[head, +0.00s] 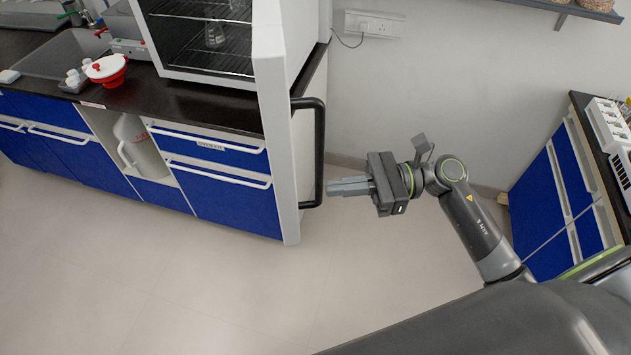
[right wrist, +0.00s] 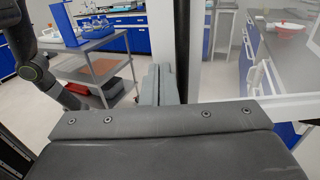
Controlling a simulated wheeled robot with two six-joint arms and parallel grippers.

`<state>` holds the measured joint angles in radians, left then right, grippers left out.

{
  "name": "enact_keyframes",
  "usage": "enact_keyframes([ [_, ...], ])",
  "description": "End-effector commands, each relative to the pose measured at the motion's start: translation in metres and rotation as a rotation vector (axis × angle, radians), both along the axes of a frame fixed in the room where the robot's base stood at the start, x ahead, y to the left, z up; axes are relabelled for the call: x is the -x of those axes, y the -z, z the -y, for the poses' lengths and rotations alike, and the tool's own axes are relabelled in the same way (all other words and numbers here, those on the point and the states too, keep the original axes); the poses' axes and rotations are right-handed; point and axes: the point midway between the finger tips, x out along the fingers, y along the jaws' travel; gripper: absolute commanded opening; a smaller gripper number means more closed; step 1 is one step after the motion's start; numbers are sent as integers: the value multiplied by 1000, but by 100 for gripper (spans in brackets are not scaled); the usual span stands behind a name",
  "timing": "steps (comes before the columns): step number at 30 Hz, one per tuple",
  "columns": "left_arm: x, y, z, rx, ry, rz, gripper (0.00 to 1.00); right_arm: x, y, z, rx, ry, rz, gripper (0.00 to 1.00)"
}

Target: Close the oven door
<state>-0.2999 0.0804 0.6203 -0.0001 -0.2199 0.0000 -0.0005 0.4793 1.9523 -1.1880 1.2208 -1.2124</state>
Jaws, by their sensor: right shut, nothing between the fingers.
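The oven (head: 205,48) stands on the black counter with its wire racks and a flask visible inside. Its white door (head: 278,120) stands open, swung out from the counter front and seen nearly edge-on. A black vertical handle (head: 319,145) is on the door's right side; a dark upright bar beside my fingers in the right wrist view (right wrist: 190,50) appears to be this handle. My right gripper (head: 331,187) is shut and empty, its fingertips just right of the handle's lower part. I cannot tell whether they touch it. My left gripper is not in view.
Blue drawers (head: 215,190) lie under the counter, left of the door. A red and white pot (head: 106,70) and a sink (head: 62,52) are at the left. Another blue cabinet (head: 550,190) stands at the right. The floor (head: 200,290) in front is clear.

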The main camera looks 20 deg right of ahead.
Motion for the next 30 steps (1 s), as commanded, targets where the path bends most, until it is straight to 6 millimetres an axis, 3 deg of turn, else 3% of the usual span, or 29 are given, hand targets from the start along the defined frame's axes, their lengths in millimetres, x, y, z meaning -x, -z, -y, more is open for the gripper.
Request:
enact_keyframes([
  [12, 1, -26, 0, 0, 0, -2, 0, -8, -2, -41, -2, 0, -1, 0],
  [30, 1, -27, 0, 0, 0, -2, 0, -8, 0, -46, 0, 5, 0, 0],
])
